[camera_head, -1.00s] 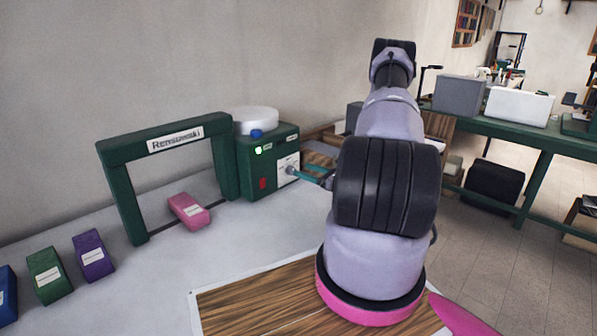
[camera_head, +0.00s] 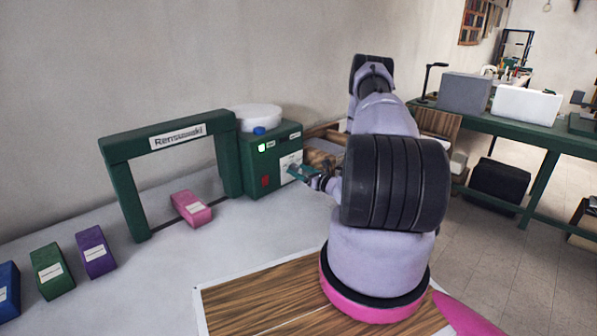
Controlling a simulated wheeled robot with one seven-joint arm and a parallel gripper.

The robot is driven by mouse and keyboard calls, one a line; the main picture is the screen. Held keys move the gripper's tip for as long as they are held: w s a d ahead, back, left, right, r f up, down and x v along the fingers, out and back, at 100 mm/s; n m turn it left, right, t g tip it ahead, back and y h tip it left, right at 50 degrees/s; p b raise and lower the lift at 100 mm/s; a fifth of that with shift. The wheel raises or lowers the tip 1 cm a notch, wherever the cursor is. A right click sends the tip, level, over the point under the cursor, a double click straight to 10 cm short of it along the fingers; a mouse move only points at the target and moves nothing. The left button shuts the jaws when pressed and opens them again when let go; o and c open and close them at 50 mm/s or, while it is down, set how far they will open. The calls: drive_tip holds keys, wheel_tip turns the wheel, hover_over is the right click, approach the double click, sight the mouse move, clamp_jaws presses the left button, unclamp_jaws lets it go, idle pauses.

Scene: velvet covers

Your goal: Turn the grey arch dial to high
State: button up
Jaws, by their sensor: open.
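The green arch (camera_head: 112,190) with a "Rensuwaki" label stands on the pale table at the left. A green control box (camera_head: 254,172) is joined to its right post. A pale panel (camera_head: 287,160) on the box's right face is where a dial would show, but my gripper covers most of it. My gripper (camera_head: 296,172) has teal fingers at this panel. It is open. Whether the fingers touch the dial, and where the dial points, cannot be told at this size.
A pink block (camera_head: 191,208) lies under the arch. Purple (camera_head: 96,252), green (camera_head: 52,270) and blue (camera_head: 8,293) blocks stand at the left. A white round lid-like thing (camera_head: 256,117) and a blue knob (camera_head: 260,131) are on the box.

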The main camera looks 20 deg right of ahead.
drive_tip(key=shift+w+a, duration=0.1)
drive_tip(key=shift+w, duration=0.15)
clamp_jaws()
drive_tip(key=shift+m, duration=0.3)
drive_tip(key=m, duration=0.5)
drive_tip(key=shift+f, duration=0.1)
drive_tip(key=m, duration=0.6)
drive_tip(key=shift+m, duration=0.3)
